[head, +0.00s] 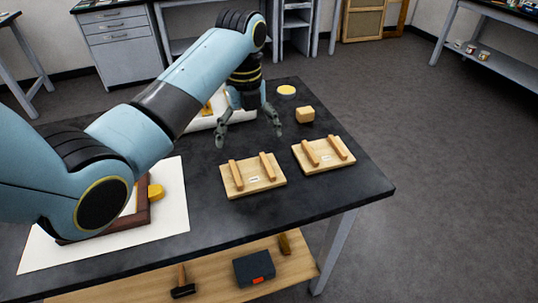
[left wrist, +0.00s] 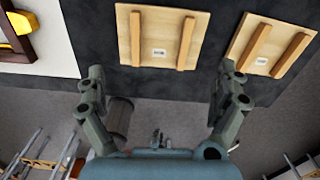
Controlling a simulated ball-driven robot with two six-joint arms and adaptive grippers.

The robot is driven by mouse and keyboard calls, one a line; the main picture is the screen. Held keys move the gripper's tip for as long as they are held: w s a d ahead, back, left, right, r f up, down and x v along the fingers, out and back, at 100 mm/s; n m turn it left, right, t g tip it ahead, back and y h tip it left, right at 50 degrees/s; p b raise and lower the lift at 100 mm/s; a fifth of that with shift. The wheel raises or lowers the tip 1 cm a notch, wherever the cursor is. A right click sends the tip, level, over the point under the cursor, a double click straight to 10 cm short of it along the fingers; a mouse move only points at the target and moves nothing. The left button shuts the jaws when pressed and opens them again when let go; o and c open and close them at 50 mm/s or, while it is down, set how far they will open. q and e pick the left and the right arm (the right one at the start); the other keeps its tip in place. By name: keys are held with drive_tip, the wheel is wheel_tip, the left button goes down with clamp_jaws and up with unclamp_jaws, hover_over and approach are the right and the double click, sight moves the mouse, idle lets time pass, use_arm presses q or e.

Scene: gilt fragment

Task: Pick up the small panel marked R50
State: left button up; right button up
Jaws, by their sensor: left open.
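Two small pale wooden panels, each with two battens and a small white label, lie on the dark table. The left panel (head: 260,187) shows at the upper middle of the left wrist view (left wrist: 160,27). The right panel (head: 327,165) shows at its upper right (left wrist: 273,45). The labels are too small to read, so I cannot tell which panel is R50. My left gripper (head: 249,135) is open and empty, above the table just behind the left panel; its spread fingers also show in the left wrist view (left wrist: 161,72). My right gripper is not in view.
A wooden block (head: 305,115) and a round yellow-topped dish (head: 286,90) stand behind the panels. A white sheet (head: 172,215) with a brown frame (head: 118,224) and yellow piece lies at left. A dark box (head: 254,268) sits on the lower shelf. Table near the panels is clear.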

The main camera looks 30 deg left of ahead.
sight(252, 173)
use_arm(q)
drive_tip(key=f, duration=0.1)
drive_tip(key=s+f, duration=0.1)
drive_tip(key=f, duration=0.1)
drive_tip(key=shift+a+f+m, duration=0.1)
drive_tip(key=shift+m, duration=0.2)
drive_tip(key=shift+w+f, duration=0.4)
drive_tip(key=shift+f, duration=0.45)
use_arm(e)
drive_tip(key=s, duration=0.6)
use_arm(q)
drive_tip(key=f, duration=0.3)
drive_tip(key=shift+d+f, duration=0.35)
drive_tip(key=shift+f, duration=0.05)
drive_tip(key=shift+s+f, duration=0.15)
drive_tip(key=shift+f, duration=0.45)
drive_tip(key=shift+c, duration=3)
drive_tip(key=c, duration=0.4)
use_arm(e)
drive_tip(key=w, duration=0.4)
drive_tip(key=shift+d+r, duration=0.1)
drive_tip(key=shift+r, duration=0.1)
